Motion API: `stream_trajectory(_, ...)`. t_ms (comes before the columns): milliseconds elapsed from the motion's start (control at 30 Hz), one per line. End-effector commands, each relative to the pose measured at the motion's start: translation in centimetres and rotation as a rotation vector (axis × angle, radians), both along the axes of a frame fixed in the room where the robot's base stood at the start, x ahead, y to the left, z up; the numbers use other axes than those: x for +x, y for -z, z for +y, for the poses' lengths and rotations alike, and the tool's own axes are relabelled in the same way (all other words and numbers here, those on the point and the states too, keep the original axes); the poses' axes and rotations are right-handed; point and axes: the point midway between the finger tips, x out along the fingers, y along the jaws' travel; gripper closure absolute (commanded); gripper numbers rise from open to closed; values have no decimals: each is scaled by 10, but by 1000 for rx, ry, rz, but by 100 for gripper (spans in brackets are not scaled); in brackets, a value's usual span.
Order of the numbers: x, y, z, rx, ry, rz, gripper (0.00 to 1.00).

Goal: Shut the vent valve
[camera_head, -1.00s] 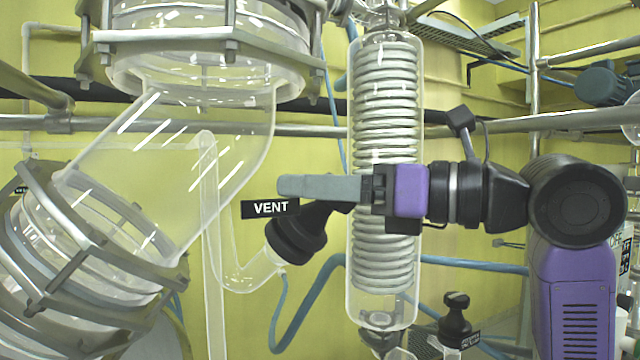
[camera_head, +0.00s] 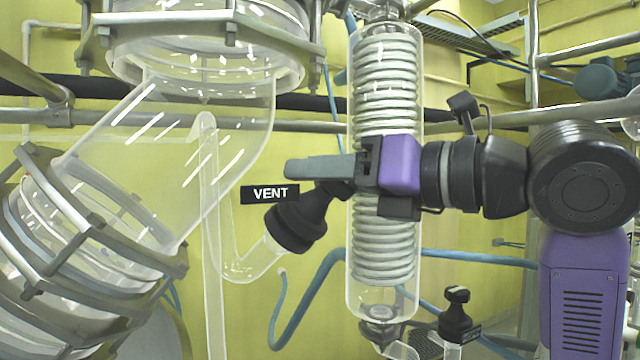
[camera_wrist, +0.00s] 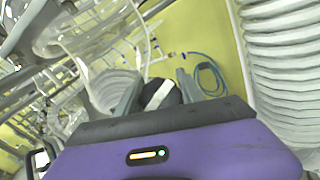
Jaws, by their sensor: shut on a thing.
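The vent valve (camera_head: 297,222) is a black knob-like valve on the end of a bent glass tube, just below the white-on-black VENT label (camera_head: 269,193). My gripper (camera_head: 312,168) reaches in from the right, its grey fingers pointing left above the valve. In the wrist view, the black valve top with a white stripe (camera_wrist: 160,94) shows between the two grey fingers of my gripper (camera_wrist: 152,88). The gripper is shut on the valve's handle. The fingers and purple gripper body partly hide the handle, so its exact angle cannot be told.
A glass condenser with a coil (camera_head: 384,245) stands directly behind my gripper. A large flanged glass vessel (camera_head: 190,130) fills the left. A blue hose (camera_head: 300,310) hangs below the valve. Another black valve (camera_head: 456,315) is at lower right. Metal rails cross behind.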

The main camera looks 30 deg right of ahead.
Motion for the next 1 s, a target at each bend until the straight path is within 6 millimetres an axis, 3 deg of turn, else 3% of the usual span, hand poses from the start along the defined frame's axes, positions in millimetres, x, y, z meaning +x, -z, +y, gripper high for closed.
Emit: stream_trajectory(1000,1,7,-18,477,690,475,96)
